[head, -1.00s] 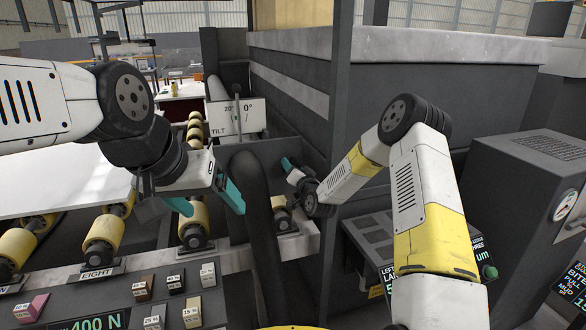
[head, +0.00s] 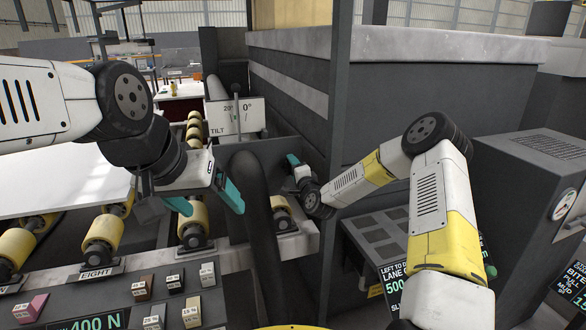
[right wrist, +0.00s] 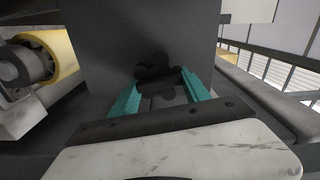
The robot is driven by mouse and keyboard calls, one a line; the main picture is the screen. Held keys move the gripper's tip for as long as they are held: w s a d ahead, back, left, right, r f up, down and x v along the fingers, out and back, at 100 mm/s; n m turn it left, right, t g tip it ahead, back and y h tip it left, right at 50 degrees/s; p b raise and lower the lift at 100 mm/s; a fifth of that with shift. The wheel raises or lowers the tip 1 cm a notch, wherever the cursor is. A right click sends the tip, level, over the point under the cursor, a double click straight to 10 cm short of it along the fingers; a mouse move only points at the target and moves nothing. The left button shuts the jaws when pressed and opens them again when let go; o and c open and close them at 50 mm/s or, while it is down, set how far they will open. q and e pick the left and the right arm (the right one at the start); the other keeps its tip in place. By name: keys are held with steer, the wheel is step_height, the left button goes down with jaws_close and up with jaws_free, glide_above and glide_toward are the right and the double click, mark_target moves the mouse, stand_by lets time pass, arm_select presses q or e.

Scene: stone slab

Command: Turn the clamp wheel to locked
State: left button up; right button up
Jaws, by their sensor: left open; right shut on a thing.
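The clamp wheel (right wrist: 155,68) is a dark lobed knob in the right wrist view, in front of a dark grey plate. My right gripper (right wrist: 160,92) has its two teal fingers on either side of the wheel and is shut on it. In the head view my right gripper (head: 293,160) is beside the dark housing, and the wheel itself cannot be made out there. A locked mark or pointer is not visible. My left gripper (head: 207,200) is open and empty above the yellow rollers.
A thick dark post (head: 250,205) stands between my two grippers. A white tilt sign (head: 236,117) is behind it. Yellow rollers (head: 103,236) and a button panel (head: 150,300) lie at the left front. A grey cabinet (head: 530,190) stands at the right.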

steer(key=shift+f+m, duration=0.1)
steer(key=shift+m, duration=0.2)
steer(key=o, duration=1.4)
steer(key=shift+s, duration=0.1)
steer(key=v, duration=0.7)
steer(key=shift+s+d, duration=0.1)
steer(key=shift+s, duration=0.2)
